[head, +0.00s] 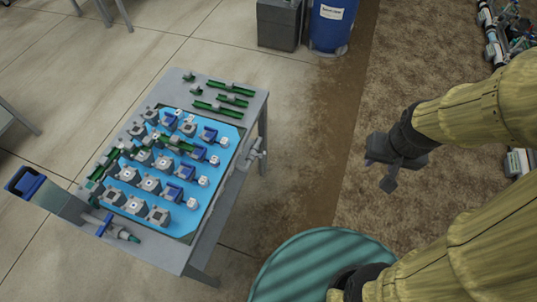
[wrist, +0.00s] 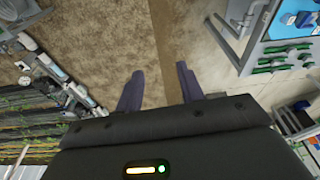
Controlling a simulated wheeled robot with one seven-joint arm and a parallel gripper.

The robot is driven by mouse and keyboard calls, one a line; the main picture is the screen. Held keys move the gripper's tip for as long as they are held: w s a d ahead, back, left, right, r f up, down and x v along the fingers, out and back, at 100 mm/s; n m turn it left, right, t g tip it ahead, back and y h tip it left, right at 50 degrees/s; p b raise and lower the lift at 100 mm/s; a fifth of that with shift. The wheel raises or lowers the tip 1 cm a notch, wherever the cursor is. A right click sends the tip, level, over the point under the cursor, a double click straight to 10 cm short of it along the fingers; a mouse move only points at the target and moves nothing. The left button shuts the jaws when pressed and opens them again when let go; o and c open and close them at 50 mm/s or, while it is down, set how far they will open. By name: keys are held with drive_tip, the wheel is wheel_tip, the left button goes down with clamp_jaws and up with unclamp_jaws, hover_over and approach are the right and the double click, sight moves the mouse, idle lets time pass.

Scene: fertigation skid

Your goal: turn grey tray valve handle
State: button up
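A grey valve-like fitting (head: 252,154) juts from the right side of the grey table, and its handle is too small to make out clearly. A grey pipe fitting at the table's side also shows at the top of the wrist view (wrist: 238,22). My gripper (head: 385,176) is over the brown ground, well to the right of the table and apart from it. In the wrist view its two dark fingers (wrist: 159,88) stand apart with only bare ground between them, so it is open and empty.
The table (head: 255,108) carries a blue tray (head: 228,132) with several grey and blue fittings, and green strips. A blue-handled fitting (head: 104,226) sits at its front. A teal round top (head: 320,262) stands below my arm. A blue barrel (head: 330,25) and grey box (head: 279,22) stand behind.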

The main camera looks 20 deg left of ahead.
drive_tip(key=w+a+f+n+t+y+b, duration=0.3)
drive_tip(key=w+f+n+t+b, duration=0.1)
drive_tip(key=w+f+b, duration=0.8)
drive_tip(key=w+a+f+n+t+y+b, duration=0.2)
drive_tip(key=w+a+f+n+t+b, duration=0.15)
drive_tip(key=w+f+b, duration=0.8)
drive_tip(key=s+a+f+n+g+y+b, duration=0.1)
drive_tip(key=a+f+n+g+y+b, duration=0.2)
drive_tip(key=f+b, duration=0.4)
drive_tip(key=s+a+f+n+g+y+b, duration=0.2)
drive_tip(key=a+f+n+g+y+b, duration=0.1)
drive_tip(key=f+y+b, duration=0.2)
drive_tip(key=s+a+f+n+g+y+b, duration=0.1)
drive_tip(key=a+f+n+g+y+b, duration=0.2)
drive_tip(key=f+y+b, duration=0.2)
wheel_tip(320, 180, down, 4)
drive_tip(key=b, duration=0.4)
drive_tip(key=shift+s+a+n, duration=0.35)
drive_tip(key=shift+s+a, duration=0.05)
drive_tip(key=shift+r, duration=0.1)
drive_tip(key=shift+a, duration=0.15)
